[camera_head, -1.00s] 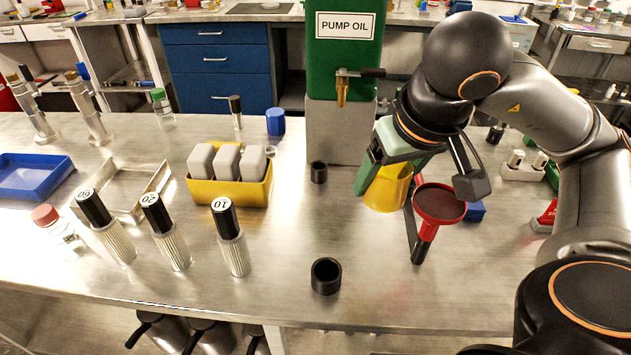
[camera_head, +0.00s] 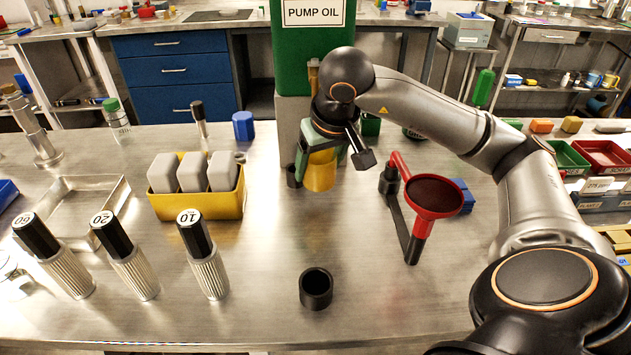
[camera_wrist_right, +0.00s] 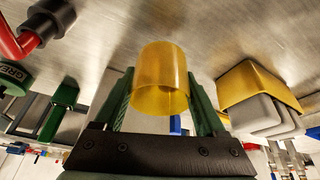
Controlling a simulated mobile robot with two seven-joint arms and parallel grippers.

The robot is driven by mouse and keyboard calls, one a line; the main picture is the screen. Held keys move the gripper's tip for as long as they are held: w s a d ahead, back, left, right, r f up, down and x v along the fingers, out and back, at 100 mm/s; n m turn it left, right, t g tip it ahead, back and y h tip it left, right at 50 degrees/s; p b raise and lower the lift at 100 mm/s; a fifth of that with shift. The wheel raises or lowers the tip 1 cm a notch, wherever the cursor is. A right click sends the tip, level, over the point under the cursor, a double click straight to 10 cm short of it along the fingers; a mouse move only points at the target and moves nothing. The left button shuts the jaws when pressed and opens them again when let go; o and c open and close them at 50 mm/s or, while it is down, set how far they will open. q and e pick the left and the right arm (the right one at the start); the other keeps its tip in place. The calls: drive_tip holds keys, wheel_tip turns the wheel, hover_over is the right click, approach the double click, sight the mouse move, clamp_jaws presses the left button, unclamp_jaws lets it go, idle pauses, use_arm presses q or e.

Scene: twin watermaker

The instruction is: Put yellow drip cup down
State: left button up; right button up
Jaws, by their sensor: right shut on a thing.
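The yellow drip cup (camera_head: 320,174) is between the green fingers of my right gripper (camera_head: 318,158), below the pump oil tank's tap. The cup also shows in the right wrist view (camera_wrist_right: 161,78), with a finger of the right gripper (camera_wrist_right: 160,105) on each side of it. My right gripper is shut on the cup. The cup looks upright and close to the steel bench top (camera_head: 265,290); I cannot tell whether it touches. My left gripper is out of view.
The green pump oil tank (camera_head: 290,60) stands behind the cup. A red funnel (camera_head: 434,196) stands right, a yellow bin (camera_head: 200,205) left, and a black cup (camera_head: 316,289) in front. Bench between is clear.

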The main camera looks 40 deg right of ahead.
sight(315, 196)
drive_tip(key=shift+w+d+f, duration=0.2)
drive_tip(key=shift+w+f, duration=0.45)
drive_tip(key=shift+f, duration=0.15)
drive_tip(key=shift+w+d+f+b, duration=0.1)
drive_tip(key=shift+f+b, duration=0.25)
drive_tip(key=shift+f, duration=1.25)
drive_tip(key=shift+f, duration=0.2)
drive_tip(key=o, duration=1.3)
